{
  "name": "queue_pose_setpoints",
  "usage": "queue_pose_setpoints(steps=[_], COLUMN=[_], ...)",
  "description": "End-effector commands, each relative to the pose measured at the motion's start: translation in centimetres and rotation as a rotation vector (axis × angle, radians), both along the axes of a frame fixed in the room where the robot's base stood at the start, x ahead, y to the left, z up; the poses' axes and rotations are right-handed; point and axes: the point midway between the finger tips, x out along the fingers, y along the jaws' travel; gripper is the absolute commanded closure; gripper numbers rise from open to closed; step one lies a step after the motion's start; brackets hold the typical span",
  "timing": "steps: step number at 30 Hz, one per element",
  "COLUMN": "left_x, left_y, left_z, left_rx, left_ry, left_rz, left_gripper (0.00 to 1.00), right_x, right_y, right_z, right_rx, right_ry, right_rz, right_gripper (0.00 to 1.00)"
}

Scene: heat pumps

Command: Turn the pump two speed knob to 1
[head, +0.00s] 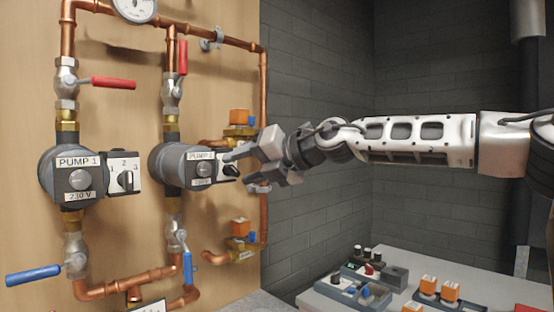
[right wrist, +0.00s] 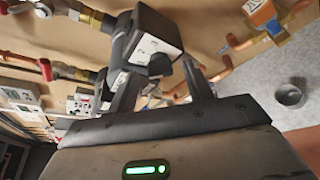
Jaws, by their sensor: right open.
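The pump two body (head: 170,166), a grey pump labelled PUMP 2, sits on the second copper pipe. Its black speed knob (head: 231,170) is on a small panel on its right side. My right gripper (head: 242,170) reaches in from the right, open, with its fingertips close to the knob, one above and one below it. In the right wrist view the knob (right wrist: 159,66) and its white panel (right wrist: 148,49) lie between and beyond the open fingers (right wrist: 160,90). I cannot tell whether the fingers touch the knob, and its setting is not readable. My left gripper is not in view.
Pump 1 (head: 75,178) is at left with its own knob panel (head: 124,174) marked 1, 2, 3. Red valve handles (head: 113,82) and blue ones (head: 33,275) stick out from the pipes. A grey table (head: 390,300) with small parts stands at lower right.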

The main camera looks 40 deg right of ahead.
Motion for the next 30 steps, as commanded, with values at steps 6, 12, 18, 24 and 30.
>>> queue_pose_setpoints(steps=[6,12,18,24,30], left_x=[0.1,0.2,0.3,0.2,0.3], left_y=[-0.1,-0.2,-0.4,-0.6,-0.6], left_z=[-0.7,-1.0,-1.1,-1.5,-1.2], left_rx=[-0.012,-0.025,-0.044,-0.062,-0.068], left_ry=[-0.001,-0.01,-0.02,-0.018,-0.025], left_rz=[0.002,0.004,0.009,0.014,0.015], left_gripper=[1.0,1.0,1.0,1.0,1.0], right_x=[-3.0,-6.3,-9.7,-12.4,-13.6], right_y=[-1.1,-2.3,-3.6,-4.7,-5.1], right_z=[0.9,1.8,2.8,3.7,4.1], right_rx=[0.002,0.002,0.001,-0.001,0.0], right_ry=[-0.008,-0.007,-0.007,-0.005,-0.002], right_rz=[-0.001,0.0,-0.001,-0.001,0.0], right_gripper=[0.49,0.49,0.49,0.49,0.49])
